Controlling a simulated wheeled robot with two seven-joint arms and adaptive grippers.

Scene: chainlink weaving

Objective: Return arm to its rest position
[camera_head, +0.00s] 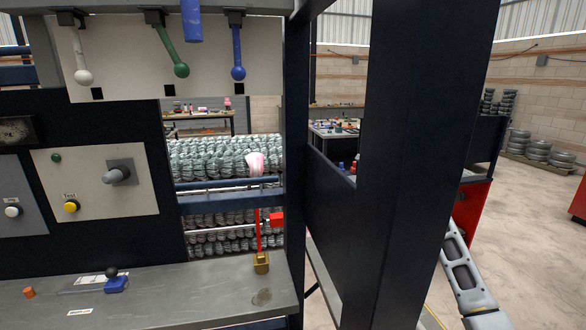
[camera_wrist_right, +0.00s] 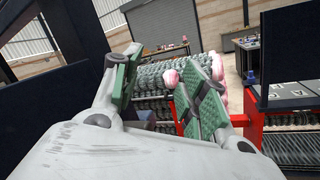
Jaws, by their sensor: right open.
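My right gripper (camera_wrist_right: 158,80) fills the near part of the right wrist view. Its two green-padded fingers are spread apart, with nothing between them. A pale grey part of my own arm (camera_head: 465,280) shows at the lower right of the head view, to the right of the dark machine post; I cannot make out the fingers there. My left gripper is in neither view.
A dark machine post (camera_head: 392,160) stands in front of my arm. The control panel (camera_head: 95,180) has knobs and buttons, with a metal shelf (camera_head: 190,300) below and hanging levers (camera_head: 172,50) above. Coiled chainlink (camera_head: 210,160) lies behind.

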